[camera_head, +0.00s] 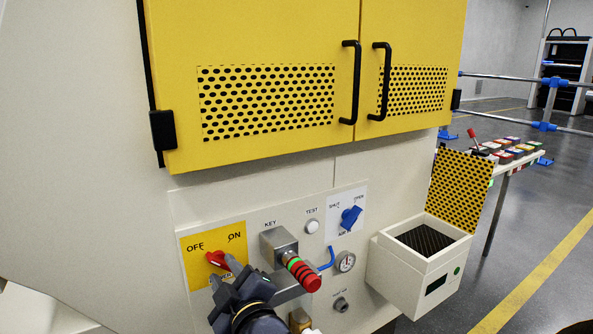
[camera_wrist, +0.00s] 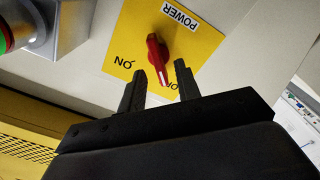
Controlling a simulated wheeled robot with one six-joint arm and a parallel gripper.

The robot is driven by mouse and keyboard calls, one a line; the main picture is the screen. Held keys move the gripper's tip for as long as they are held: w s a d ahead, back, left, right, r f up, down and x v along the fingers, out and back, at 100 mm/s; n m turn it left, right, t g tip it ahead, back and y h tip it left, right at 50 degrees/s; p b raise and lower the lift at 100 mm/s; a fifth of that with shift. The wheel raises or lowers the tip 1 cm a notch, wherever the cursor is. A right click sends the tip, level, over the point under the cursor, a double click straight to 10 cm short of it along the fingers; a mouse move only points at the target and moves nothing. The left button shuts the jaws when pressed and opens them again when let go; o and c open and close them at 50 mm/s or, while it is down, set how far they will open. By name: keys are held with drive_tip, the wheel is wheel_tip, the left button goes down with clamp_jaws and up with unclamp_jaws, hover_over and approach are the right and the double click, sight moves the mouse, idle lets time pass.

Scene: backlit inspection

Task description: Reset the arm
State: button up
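My gripper (camera_head: 222,268) is in front of the yellow power plate (camera_head: 240,240), close to the red power knob (camera_head: 216,259). In the wrist view, my gripper (camera_wrist: 161,67) has its two dark fingers apart, with nothing between them that I can see held. The red knob (camera_wrist: 155,54) shows just beyond and between the fingertips; I cannot tell how close they are. The knob's white mark points towards the OFF side. The plate (camera_wrist: 180,50) carries the words POWER and ON; OFF is mostly hidden by a finger there.
A key switch (camera_head: 280,247) with a red-and-green ringed part (camera_head: 303,273) sticks out right of the plate. A blue air valve (camera_head: 350,217), gauge (camera_head: 345,262) and white open-lidded box (camera_head: 405,275) lie further right. Yellow doors (camera_head: 255,60) are above.

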drive_tip(key=shift+x, duration=1)
drive_tip(key=shift+s, duration=0.1)
drive_tip(key=p+v, duration=0.2)
drive_tip(key=v, duration=0.9)
drive_tip(key=b+x, duration=0.2)
drive_tip(key=x, duration=0.9)
drive_tip(key=shift+a, duration=0.1)
drive_tip(key=shift+m, duration=0.8)
drive_tip(key=m, duration=0.3)
drive_tip(key=m+p, duration=0.1)
drive_tip(key=m, duration=0.1)
drive_tip(key=shift+d+r+m, duration=0.1)
drive_tip(key=shift+d+m, duration=0.15)
drive_tip(key=shift+m, duration=0.05)
